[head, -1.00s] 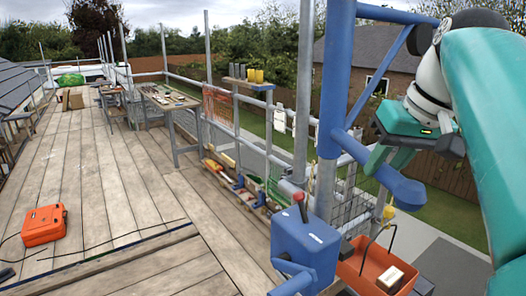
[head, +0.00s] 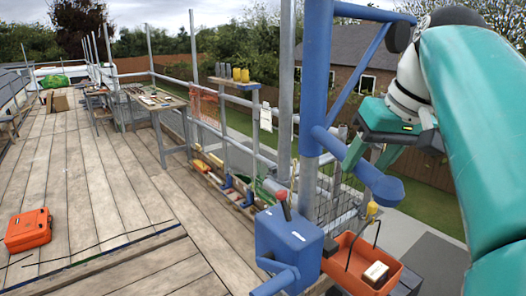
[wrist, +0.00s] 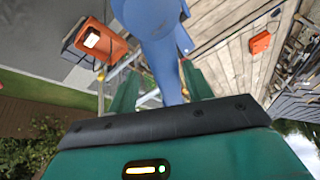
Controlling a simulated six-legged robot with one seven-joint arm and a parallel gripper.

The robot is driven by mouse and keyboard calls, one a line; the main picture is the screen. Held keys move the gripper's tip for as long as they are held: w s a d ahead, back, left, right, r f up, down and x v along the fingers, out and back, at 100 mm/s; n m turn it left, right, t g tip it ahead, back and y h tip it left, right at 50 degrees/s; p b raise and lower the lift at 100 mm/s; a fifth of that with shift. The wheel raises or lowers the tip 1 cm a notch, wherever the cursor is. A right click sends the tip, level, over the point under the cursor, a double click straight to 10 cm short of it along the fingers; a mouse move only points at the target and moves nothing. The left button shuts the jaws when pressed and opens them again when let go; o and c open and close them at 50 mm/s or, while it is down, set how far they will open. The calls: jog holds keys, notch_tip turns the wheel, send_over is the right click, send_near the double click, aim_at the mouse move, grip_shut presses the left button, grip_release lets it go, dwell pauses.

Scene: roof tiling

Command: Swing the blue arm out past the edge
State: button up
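The blue arm (head: 367,14) reaches out to the right from the top of a blue post (head: 316,70) on the scaffold edge, with a diagonal brace below it. A short blue bar with a rounded end (head: 384,186) sticks out lower on the post. My gripper (head: 368,160) is beside this bar, its teal fingers pointing down toward it. In the wrist view the fingers (wrist: 158,72) stand apart with a blue part (wrist: 165,65) between them. A gap shows beside the left finger. Contact cannot be told. The upper arm's outer end is out of frame.
A blue winch box (head: 288,238) with a red-tipped lever and an orange tub (head: 385,276) sit below the post. Guard rails line the deck edge. An orange case (head: 28,230) and a cable lie on the boards (head: 110,190). A workbench (head: 155,100) stands farther back.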

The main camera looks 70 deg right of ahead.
jog(key=shift+w+a, duration=0.1)
jog(key=shift+w, duration=0.15)
jog(key=shift+s+r, duration=0.1)
jog(key=shift+s, duration=0.05)
jog(key=shift+a+r, duration=0.1)
jog(key=shift+r, duration=0.2)
jog(key=v, duration=1.1)
